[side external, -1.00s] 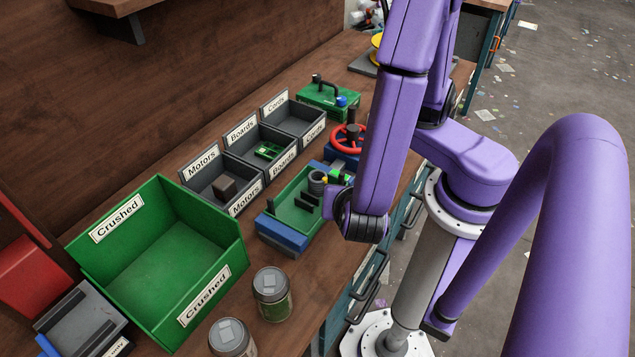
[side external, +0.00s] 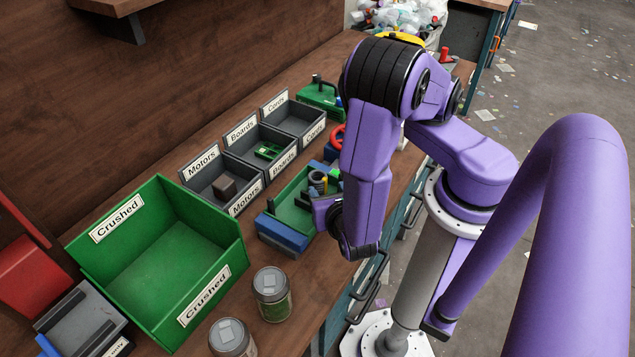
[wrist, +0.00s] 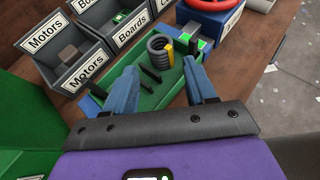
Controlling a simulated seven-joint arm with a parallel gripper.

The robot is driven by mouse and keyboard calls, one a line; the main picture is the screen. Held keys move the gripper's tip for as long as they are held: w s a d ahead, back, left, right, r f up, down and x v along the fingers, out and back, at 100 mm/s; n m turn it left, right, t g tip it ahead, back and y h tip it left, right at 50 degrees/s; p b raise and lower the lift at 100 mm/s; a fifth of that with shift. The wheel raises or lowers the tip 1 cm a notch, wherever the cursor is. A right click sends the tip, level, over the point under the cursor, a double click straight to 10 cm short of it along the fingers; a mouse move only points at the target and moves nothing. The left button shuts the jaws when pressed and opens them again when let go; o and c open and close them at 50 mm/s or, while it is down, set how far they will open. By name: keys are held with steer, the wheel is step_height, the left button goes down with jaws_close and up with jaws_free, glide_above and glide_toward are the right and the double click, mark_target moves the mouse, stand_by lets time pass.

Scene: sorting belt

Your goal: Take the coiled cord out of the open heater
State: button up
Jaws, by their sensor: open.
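The open heater (side external: 290,216) is a green tray with blue ends, lying on the bench in front of the labelled bins. The coiled cord (wrist: 159,45) is a dark grey coil at the far end of the heater's tray in the wrist view; it also shows in the side view (side external: 317,179). A yellow piece sits against the coil. Black upright fins (wrist: 150,73) stand in the tray nearer to me. My gripper (wrist: 160,67) is open and empty, its two blue fingers spread on either side of the tray, short of the coil. In the side view the wrist partly hides the heater's near side.
A large green Crushed bin (side external: 215,215) is at left, with two jars (side external: 271,305) in front. A red wheel (wrist: 213,4) lies beyond the coil.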

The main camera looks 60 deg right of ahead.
mark_target(317, 175)
steer(key=shift+x, duration=4.3)
steer(key=shift+w+r, duration=0.1)
steer(key=c, duration=0.7)
steer(key=shift+c, duration=0.2)
steer(key=shift+r, duration=0.15)
